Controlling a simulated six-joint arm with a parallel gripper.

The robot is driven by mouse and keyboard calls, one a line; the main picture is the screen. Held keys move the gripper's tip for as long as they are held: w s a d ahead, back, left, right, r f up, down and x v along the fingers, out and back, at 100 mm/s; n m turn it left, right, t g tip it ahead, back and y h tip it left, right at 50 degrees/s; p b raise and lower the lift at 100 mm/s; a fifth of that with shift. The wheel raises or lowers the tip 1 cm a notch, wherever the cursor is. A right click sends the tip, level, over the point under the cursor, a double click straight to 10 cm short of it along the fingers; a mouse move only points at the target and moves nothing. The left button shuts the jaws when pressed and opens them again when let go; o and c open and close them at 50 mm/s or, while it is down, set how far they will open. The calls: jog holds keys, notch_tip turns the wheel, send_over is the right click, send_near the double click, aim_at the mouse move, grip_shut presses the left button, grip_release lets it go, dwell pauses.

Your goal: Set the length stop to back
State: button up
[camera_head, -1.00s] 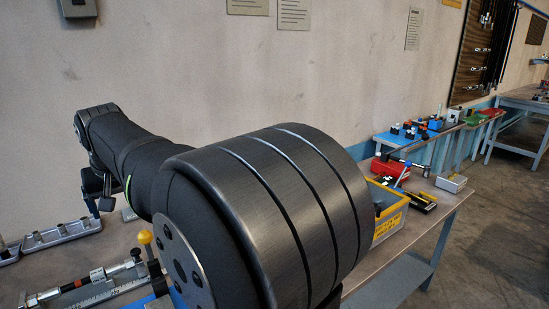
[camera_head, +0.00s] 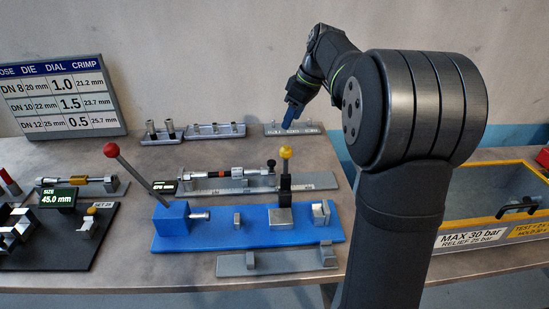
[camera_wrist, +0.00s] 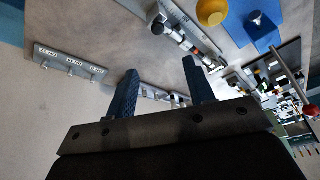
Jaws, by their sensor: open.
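A grey rail (camera_head: 232,188) lies behind the blue fixture in the head view, carrying a hose-like rod (camera_head: 225,173) with metal ends. A small dark display (camera_head: 162,187) stands at its left end. A black-knobbed piece (camera_head: 271,168) stands at its right end and may be the length stop; I cannot tell its setting. The rod also shows at the top of the wrist view (camera_wrist: 185,38). My gripper (camera_head: 292,112) points down above the back of the bench, behind and above the rail. In the wrist view its blue fingers (camera_wrist: 160,72) are apart with nothing between them.
The blue fixture (camera_head: 190,240) has a red-knobbed lever (camera_head: 130,165) and an upright yellow-knobbed lever (camera_head: 285,175). A peg plate (camera_head: 292,129) lies near my gripper, other racks left of it. A yellow-edged bin (camera_head: 490,232) is at right. My arm hides the bench between.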

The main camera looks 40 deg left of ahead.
jog(key=w+n, duration=0.2)
send_near(272, 161)
jog(key=shift+g, duration=0.3)
jog(key=x, duration=0.8)
jog(key=shift+w+d+f, duration=0.1)
jog(key=shift+c, duration=0.3)
jog(key=shift+w, duration=0.1)
grip_shut()
